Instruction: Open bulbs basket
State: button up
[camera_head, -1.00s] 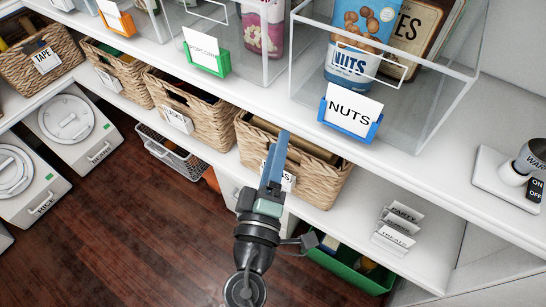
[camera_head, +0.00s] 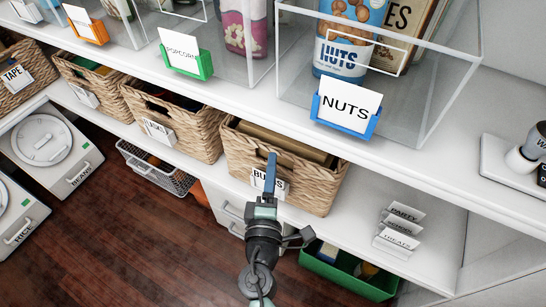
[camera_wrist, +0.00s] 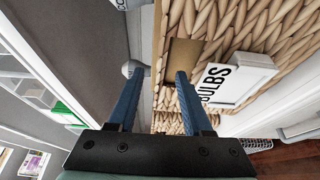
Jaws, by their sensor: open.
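The bulbs basket (camera_head: 312,188) is a tan woven basket on the lower shelf, below the nuts bin. Its white BULBS label (camera_head: 281,188) is on the front and partly hidden by my gripper (camera_head: 270,158). In the wrist view the basket weave (camera_wrist: 240,24) fills the upper right, with the label (camera_wrist: 238,80) right of the fingers. My gripper (camera_wrist: 158,73) is open there, with two blue fingers apart. The right finger overlaps the basket's brown handle cutout (camera_wrist: 182,52); the left finger lies outside the basket's edge. I cannot tell whether either finger touches the basket.
A similar basket (camera_head: 195,125) stands close on the left. The clear nuts bin (camera_head: 430,95) is on the shelf above. Small label cards (camera_head: 400,232) stand on the bare shelf to the right. A green bin (camera_head: 340,275) and white drawers (camera_head: 225,205) are below.

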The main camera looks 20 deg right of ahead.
aim_at(296, 140)
jog(key=shift+x, duration=1.6)
grip_shut()
